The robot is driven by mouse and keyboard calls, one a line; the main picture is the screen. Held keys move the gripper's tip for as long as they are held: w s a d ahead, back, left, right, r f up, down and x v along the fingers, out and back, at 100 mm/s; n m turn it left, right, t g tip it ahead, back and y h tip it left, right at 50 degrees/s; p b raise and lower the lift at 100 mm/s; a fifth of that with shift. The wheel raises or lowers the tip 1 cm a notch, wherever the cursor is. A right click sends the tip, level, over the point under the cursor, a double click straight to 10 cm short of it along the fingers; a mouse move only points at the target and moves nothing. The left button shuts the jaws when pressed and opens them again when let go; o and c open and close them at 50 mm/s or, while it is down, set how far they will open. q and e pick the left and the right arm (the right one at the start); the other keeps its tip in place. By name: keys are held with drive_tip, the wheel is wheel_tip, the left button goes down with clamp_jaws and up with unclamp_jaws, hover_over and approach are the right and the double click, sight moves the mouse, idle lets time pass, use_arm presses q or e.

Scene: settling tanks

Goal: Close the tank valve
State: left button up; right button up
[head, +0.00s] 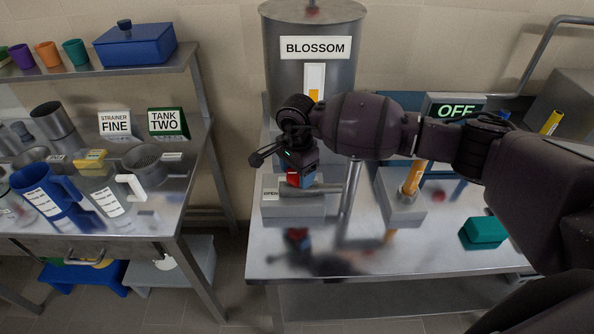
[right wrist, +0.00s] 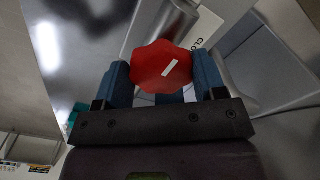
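The tank valve has a red knob (head: 293,180) on a grey block (head: 290,207) on the steel table, below the tank (head: 312,70) labelled BLOSSOM. A small plate on the block's left reads OPEN. In the right wrist view the lobed red knob (right wrist: 162,67) carries a white mark, and a partly hidden plate (right wrist: 200,40) starting "CLO" lies beside it. My right gripper (head: 301,179) reaches down over the knob. Its blue fingers (right wrist: 162,85) sit against both sides of the knob. My left gripper is not in view.
An orange handle (head: 413,178) stands on another grey block to the right, near a sign (head: 455,107) reading OFF. A teal box (head: 485,231) lies at the table's right. The left table (head: 150,222) holds jugs and strainers. The front of the steel table is clear.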

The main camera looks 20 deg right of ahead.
drive_tip(key=shift+c, duration=0.6)
